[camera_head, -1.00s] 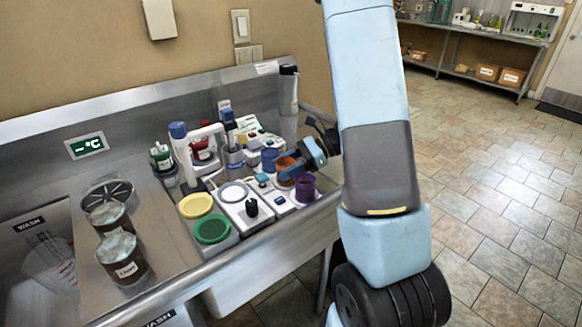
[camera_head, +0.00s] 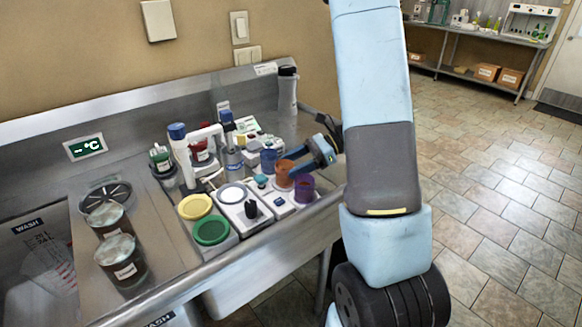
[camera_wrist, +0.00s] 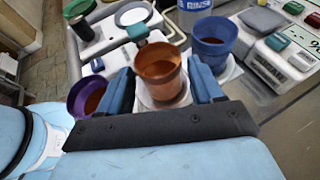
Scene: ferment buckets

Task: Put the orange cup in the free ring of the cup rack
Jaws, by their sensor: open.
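The orange cup (camera_head: 284,174) stands upright on a pale pad between a blue cup (camera_head: 268,160) and a purple cup (camera_head: 304,188). In the wrist view the orange cup (camera_wrist: 158,72) is between the two blue fingers of my gripper (camera_wrist: 162,78), with a finger on each side. The fingers are open, and I cannot tell whether either touches the cup. In the head view my gripper (camera_head: 292,163) reaches in from the right and hides part of the cup. I cannot clearly make out the cup rack or its free ring.
The purple cup (camera_wrist: 86,97) is close to the left finger, and the blue cup (camera_wrist: 213,40) is beyond the right finger. Yellow (camera_head: 195,207) and green (camera_head: 211,230) round pieces sit at the front left. Bottles and small devices crowd the back. Two dark jars stand far left.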

